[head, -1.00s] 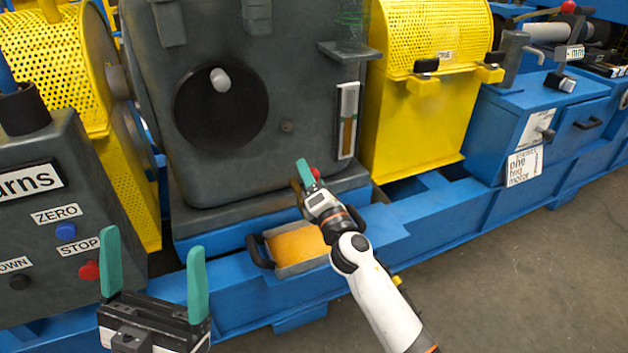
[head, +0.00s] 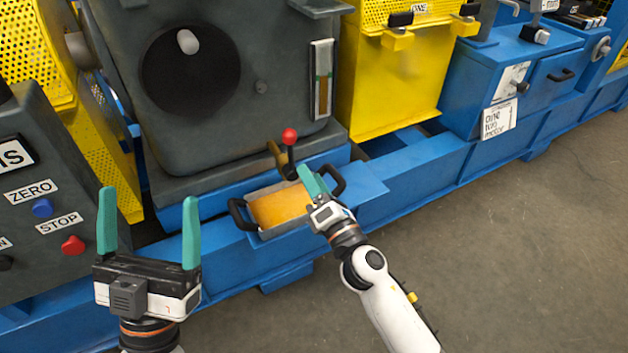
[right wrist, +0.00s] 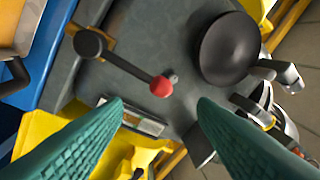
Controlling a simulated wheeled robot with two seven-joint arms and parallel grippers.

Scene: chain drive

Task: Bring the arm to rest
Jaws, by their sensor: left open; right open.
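My left gripper (head: 149,196) is at the lower left of the head view, open and empty, its two teal fingers pointing up in front of the blue base. My right gripper (head: 312,182) is near the middle, beside the tray's right handle; it is open and holds nothing. In the right wrist view its two teal fingers (right wrist: 161,102) are spread wide. A lever with a red ball knob (head: 290,136) stands at the foot of the grey housing. The knob (right wrist: 161,86) shows beyond the fingertips in the right wrist view, apart from them.
A tray (head: 240,216) with orange contents and black handles sits on the blue base (head: 230,285), close to my right gripper. The grey housing (head: 255,120), yellow guard (head: 385,95) and control box (head: 40,240) stand behind. Bare floor (head: 490,250) lies to the right.

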